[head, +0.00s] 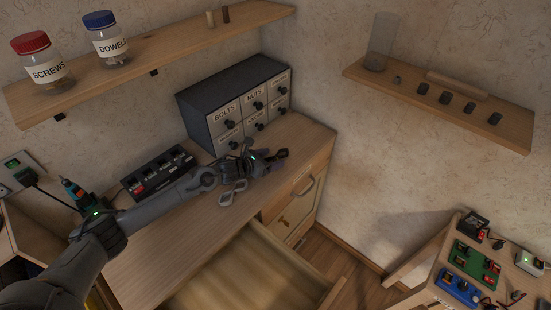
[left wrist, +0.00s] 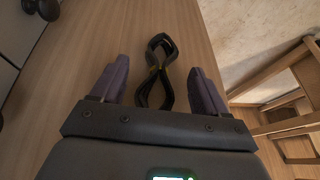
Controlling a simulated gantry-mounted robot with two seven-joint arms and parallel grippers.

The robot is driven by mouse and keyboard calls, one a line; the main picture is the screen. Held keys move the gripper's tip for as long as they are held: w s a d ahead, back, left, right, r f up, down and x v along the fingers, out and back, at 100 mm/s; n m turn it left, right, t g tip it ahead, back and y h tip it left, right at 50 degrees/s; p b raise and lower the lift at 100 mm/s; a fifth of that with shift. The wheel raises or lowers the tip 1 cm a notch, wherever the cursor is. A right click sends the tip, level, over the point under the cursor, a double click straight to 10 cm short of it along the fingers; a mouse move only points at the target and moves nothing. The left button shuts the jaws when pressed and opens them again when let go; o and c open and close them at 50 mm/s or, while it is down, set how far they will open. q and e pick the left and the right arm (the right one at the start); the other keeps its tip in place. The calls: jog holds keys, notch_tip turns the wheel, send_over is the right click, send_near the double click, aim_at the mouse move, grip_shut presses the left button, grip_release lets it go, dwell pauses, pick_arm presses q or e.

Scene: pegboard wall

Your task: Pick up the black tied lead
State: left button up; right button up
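The black tied lead (left wrist: 163,70) lies on the wooden worktop in the left wrist view. It is looped in a figure eight with a yellowish tie at its middle. My left gripper (left wrist: 158,82) is open, with one purple-grey finger on each side of the lead's near loop. The far loop reaches beyond the fingertips. I see no finger touching it. In the head view my left gripper (head: 274,161) is low over the worktop, in front of the drawer cabinet. A grey looped shape (head: 233,192) shows beside the wrist; I cannot tell whether it is a lead. My right gripper is not in view.
The small drawer cabinet (head: 213,112) stands behind the gripper. An open drawer (head: 243,274) juts out below the worktop (head: 310,137). A shelf with jars (head: 160,62) hangs above. A side bench (head: 437,277) carries electronics.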

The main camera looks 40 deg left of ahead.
pick_arm(q)
jog(key=c, duration=0.9)
jog(key=shift+c, duration=0.3)
jog(key=shift+r, duration=0.1)
